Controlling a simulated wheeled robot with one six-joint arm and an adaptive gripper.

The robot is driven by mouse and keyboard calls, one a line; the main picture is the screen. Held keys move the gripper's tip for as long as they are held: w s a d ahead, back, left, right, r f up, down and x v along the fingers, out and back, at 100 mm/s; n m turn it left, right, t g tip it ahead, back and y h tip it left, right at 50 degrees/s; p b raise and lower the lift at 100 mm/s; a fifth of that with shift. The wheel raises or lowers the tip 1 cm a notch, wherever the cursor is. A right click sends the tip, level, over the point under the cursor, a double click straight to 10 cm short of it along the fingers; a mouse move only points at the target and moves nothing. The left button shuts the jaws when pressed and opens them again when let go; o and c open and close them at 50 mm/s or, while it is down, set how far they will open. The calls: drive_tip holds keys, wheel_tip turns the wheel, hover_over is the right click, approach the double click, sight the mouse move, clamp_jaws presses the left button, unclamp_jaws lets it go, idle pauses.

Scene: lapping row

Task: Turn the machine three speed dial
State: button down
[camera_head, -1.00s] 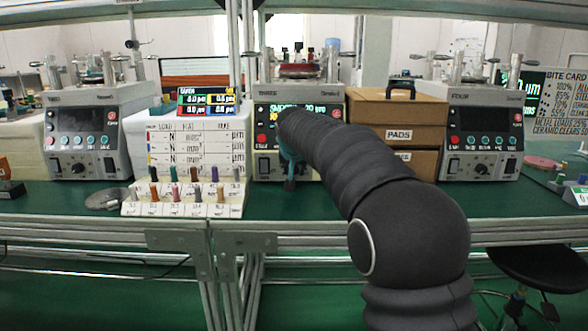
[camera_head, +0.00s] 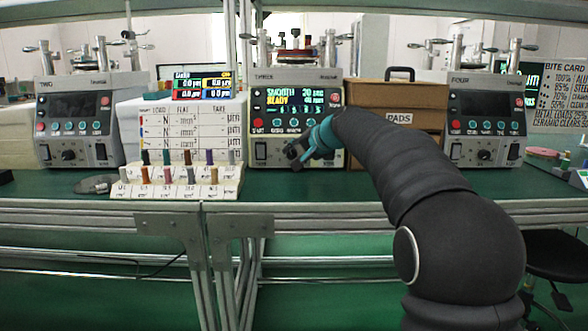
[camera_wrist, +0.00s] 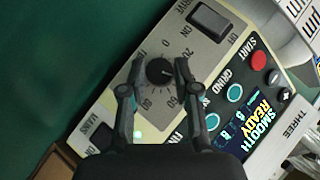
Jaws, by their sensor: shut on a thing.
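Machine three (camera_head: 262,78) stands on the bench in the middle of the head view, its screen (camera_head: 296,101) lit with "SMOOTH", "20" and "READY". My gripper (camera_head: 297,155) is at the lower part of its front panel. In the wrist view, the round black speed dial (camera_wrist: 160,72) sits within a printed number scale. My gripper (camera_wrist: 159,68) has one finger on each side of the dial and is shut on it. In the head view the gripper hides the dial.
A black rocker switch (camera_wrist: 208,21) and teal buttons (camera_wrist: 235,92) lie near the fingers. A red start button (camera_wrist: 259,60) is further right. A rack of coloured pegs (camera_head: 175,190) stands left of machine three, and a wooden pads box (camera_head: 393,104) stands right.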

drive_tip(key=m+y+b, duration=0.1)
drive_tip(key=m+t+y+b, duration=0.1)
drive_tip(key=b, duration=0.1)
drive_tip(key=shift+d+f+y, duration=0.2)
drive_tip(key=shift+f+y, duration=0.1)
drive_tip(key=shift+f, duration=0.1)
drive_tip(key=m+t+y, duration=0.1)
drive_tip(key=m+y, duration=0.1)
drive_tip(key=shift+m+t+y+b, duration=0.35)
drive_tip(key=shift+m+t+y, duration=0.05)
drive_tip(key=c, duration=0.8)
unclamp_jaws()
drive_tip(key=shift+c, duration=0.2)
drive_tip(key=v, duration=1.1)
drive_tip(key=shift+s+d+f, duration=0.25)
drive_tip(key=shift+s+d, duration=0.1)
drive_tip(key=shift+s, duration=0.05)
